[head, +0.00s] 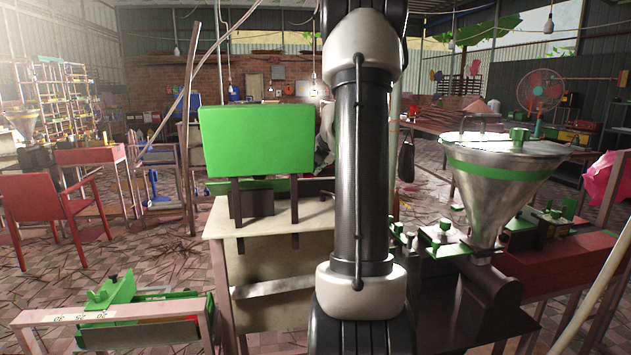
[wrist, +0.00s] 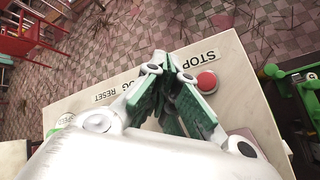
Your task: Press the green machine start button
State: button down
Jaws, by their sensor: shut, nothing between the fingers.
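In the wrist view, my gripper (wrist: 166,62) is shut and empty, its green-padded fingers meeting over a pale control panel (wrist: 235,50). The panel carries the words STOP, RESET and SPEED, and a partly covered word ending in OG. A round red button (wrist: 207,82) sits just right of my fingers, under the word STOP. No green start button can be made out; my fingers and wrist cover much of the panel's middle. I cannot tell whether the fingertips touch the panel.
In the head view, a green box (head: 257,140) stands on dark posts by a cream cabinet (head: 275,245), left of my arm. A steel funnel hopper (head: 490,200) stands at right. A red chair (head: 58,205) and a green-topped machine (head: 115,290) are at left.

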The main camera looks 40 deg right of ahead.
jog(key=shift+f, duration=0.15)
jog(key=shift+f, duration=0.3)
jog(key=shift+f, duration=0.5)
dwell(0.6)
jog(key=shift+r, duration=0.95)
jog(key=shift+r, duration=0.1)
jog(key=shift+r, duration=2.4)
